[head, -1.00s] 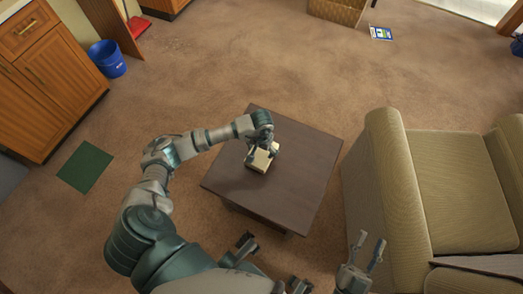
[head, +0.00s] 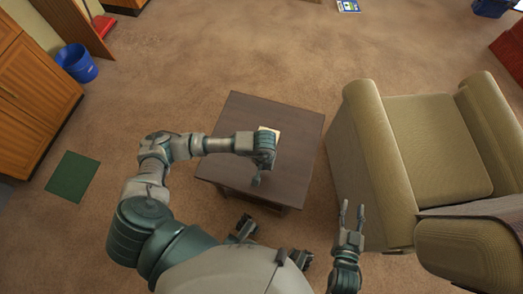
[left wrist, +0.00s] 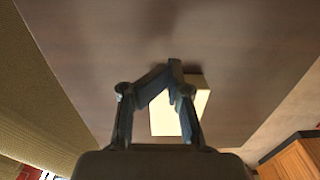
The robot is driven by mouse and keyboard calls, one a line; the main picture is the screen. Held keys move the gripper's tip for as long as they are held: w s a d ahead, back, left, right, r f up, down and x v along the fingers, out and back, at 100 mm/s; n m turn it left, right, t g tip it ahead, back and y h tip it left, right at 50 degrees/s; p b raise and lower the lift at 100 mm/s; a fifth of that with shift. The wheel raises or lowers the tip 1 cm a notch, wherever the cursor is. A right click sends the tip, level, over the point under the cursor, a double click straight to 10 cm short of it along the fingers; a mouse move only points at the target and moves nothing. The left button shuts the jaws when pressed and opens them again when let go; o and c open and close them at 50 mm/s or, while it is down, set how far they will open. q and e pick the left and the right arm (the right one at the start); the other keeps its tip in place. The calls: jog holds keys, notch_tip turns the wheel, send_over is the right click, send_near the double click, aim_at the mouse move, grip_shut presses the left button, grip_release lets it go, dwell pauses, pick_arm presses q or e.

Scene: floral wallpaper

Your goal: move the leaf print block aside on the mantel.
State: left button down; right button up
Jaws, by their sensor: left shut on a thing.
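The block (head: 268,130) is pale cream; its print cannot be made out. It is on or just above the dark brown tabletop (head: 235,115), partly hidden by my left gripper (head: 256,180) in the head view. In the left wrist view, the block (left wrist: 198,101) shows behind and between the fingers of my left gripper (left wrist: 167,72), which are shut on it. Whether it touches the tabletop is hard to tell. My right gripper (head: 352,205) is open and empty, off the table beside the armchair.
A beige armchair (head: 435,145) stands close to the right of the table. A green mat (head: 72,176) and a blue bin (head: 76,63) lie to the left, near wooden cabinets (head: 30,105). The tabletop around the block is bare.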

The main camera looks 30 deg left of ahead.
pick_arm(q)
jog(key=shift+c, duration=1.9)
grip_release()
jog(key=shift+d, duration=0.3)
jog(key=shift+a, duration=0.15)
